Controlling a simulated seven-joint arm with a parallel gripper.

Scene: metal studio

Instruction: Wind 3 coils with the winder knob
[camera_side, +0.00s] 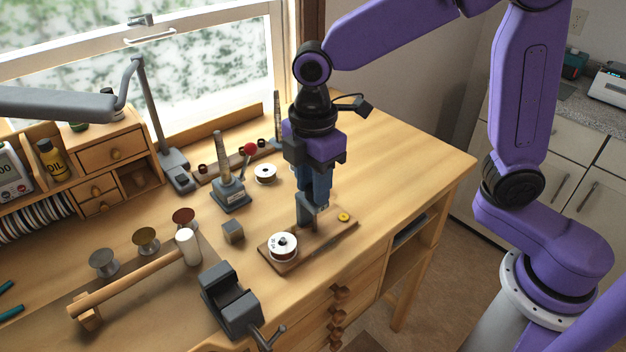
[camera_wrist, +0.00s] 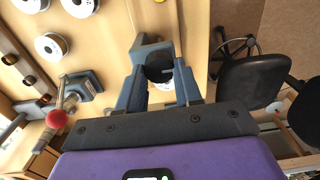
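The winder stands on a wooden base board (camera_side: 330,238) on the bench. A white spool (camera_side: 283,246) sits on its near left end and a small yellow disc (camera_side: 344,217) at its right end. A grey post (camera_side: 305,208) rises from the board. My gripper (camera_side: 317,203) points down at this post, and its fingers hide part of it. In the wrist view a dark rounded knob (camera_wrist: 159,67) lies between my two fingers (camera_wrist: 160,88), in front of the grey post (camera_wrist: 148,46). The fingers are apart with the knob between them. I cannot tell whether both touch it.
A small press (camera_side: 231,194) with a red-balled lever (camera_side: 250,148) stands to the left. The bench to the right (camera_side: 400,160) is clear.

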